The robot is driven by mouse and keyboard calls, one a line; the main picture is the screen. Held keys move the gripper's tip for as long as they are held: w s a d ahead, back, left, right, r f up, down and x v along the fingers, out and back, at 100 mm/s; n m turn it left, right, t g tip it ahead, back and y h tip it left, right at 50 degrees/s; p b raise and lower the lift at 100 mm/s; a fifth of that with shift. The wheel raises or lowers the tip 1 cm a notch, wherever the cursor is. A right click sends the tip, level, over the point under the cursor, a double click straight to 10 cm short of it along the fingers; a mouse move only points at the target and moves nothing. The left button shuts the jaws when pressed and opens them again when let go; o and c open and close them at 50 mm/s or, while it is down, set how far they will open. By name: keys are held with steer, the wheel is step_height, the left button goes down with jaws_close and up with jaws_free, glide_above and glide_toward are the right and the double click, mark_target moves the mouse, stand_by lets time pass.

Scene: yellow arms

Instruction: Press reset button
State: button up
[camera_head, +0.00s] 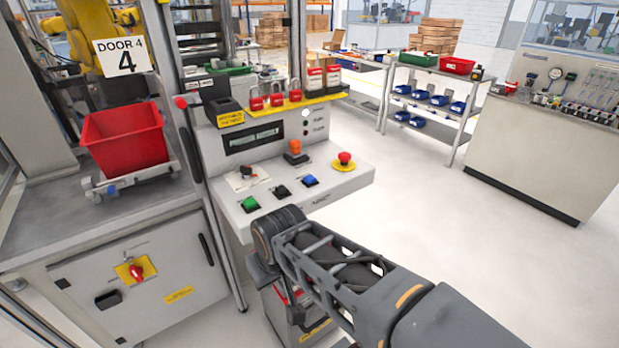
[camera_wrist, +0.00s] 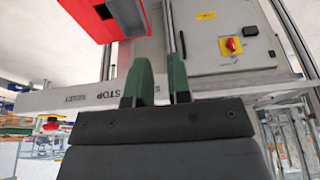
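The control panel (camera_head: 275,195) is a light grey sloped desk. A blue button (camera_head: 310,181) sits on it, right of a black button (camera_head: 283,192) and a green button (camera_head: 250,204). In the wrist view the panel's edge (camera_wrist: 40,101) carries printed words that look like RESET and STOP; the blue button is not visible there. My gripper (camera_wrist: 157,82) is open, with a gap between its two green fingers and nothing held. The head view shows my arm in front of the panel's near edge, but the fingertips are hidden there.
A red emergency stop (camera_head: 344,160) and an orange lamp (camera_head: 295,150) stand on the panel. Padlocks (camera_head: 275,97) line a yellow shelf above. A red bin (camera_head: 124,138) sits at left. A rotary switch (camera_head: 137,271) is on the cabinet. Floor at right is clear.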

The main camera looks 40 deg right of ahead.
jaws_close()
stand_by(1.4)
